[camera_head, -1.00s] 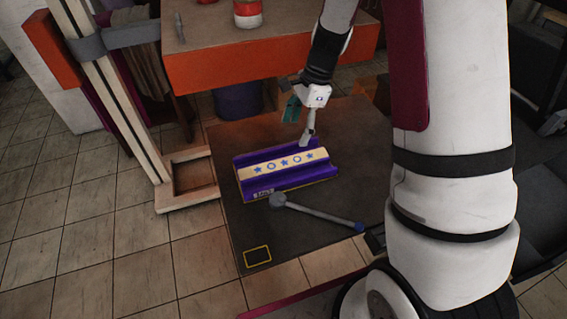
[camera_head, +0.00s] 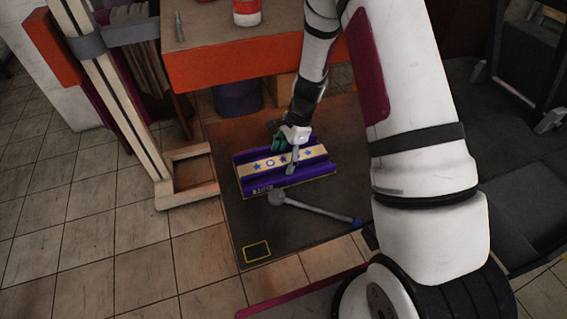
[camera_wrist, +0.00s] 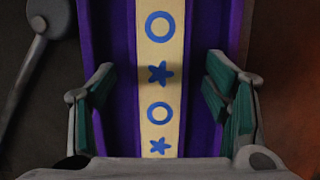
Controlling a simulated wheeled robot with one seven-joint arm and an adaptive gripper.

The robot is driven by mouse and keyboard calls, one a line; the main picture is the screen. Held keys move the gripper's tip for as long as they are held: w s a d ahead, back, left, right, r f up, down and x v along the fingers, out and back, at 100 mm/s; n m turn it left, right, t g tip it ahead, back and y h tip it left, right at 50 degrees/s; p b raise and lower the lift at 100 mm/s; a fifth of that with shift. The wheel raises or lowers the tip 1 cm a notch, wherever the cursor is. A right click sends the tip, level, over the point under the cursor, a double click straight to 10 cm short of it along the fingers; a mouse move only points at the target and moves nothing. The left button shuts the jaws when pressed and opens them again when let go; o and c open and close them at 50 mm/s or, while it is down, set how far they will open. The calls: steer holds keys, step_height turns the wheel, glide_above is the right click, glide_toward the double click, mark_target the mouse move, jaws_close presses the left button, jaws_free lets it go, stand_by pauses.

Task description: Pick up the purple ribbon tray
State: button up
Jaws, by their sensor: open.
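The purple ribbon tray (camera_head: 262,183) lies on the dark surface in the head view. A cream ribbon (camera_head: 262,164) with blue stars and rings runs along its middle. In the wrist view the tray (camera_wrist: 98,30) runs lengthwise through the picture, between the two green-padded fingertips of my gripper (camera_wrist: 160,95). The fingers are open, one on each side of the tray. Whether the pads touch the tray's sides is not clear.
A grey rod with a round head (camera_head: 318,208) lies just in front of the tray. It also shows at the wrist view's left edge (camera_wrist: 40,40). An orange-fronted table (camera_head: 250,68) stands behind. The dark surface near the yellow-outlined rectangle (camera_head: 257,252) is mostly clear.

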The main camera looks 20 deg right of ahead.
steer(key=shift+a+f, duration=0.1)
steer(key=shift+f, duration=0.1)
steer(key=c, duration=1.5)
steer(key=shift+r, duration=0.15)
